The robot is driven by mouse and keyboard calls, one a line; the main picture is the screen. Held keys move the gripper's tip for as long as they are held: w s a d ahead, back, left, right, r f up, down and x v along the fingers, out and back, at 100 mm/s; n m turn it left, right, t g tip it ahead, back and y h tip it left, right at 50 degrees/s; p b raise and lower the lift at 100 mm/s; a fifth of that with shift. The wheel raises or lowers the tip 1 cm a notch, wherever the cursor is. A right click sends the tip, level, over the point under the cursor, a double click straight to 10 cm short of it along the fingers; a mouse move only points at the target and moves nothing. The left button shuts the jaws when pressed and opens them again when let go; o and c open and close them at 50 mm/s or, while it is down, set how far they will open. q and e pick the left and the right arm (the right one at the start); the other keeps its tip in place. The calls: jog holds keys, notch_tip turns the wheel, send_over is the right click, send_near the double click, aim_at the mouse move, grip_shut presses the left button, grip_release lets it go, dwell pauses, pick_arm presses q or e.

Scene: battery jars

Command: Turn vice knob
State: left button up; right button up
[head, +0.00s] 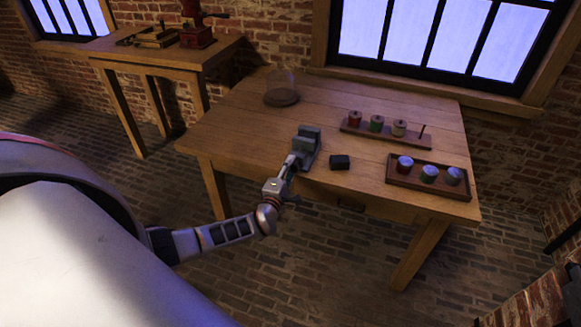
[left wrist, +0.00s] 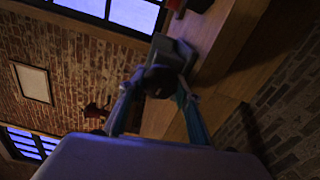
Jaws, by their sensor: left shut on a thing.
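The grey vice (head: 307,140) stands on the wooden table near its front edge; it also shows in the left wrist view (left wrist: 178,52). Its dark round knob (left wrist: 160,82) faces my left gripper. My left gripper (head: 290,166) reaches the vice from the front. In the left wrist view the fingers of my left gripper (left wrist: 158,92) lie on either side of the knob and are shut on it. The gripper mostly hides the knob in the head view. My right gripper is not in view.
On the wooden table (head: 235,125), a small dark block (head: 340,162) lies right of the vice. Further right are a rack (head: 358,132) with coloured spools and a tray (head: 400,180) with jars. The table's left side is clear.

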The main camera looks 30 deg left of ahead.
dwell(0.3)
pick_arm(q)
jog(key=o, duration=1.1)
jog(key=shift+s, duration=0.1)
jog(key=shift+v, duration=3.9)
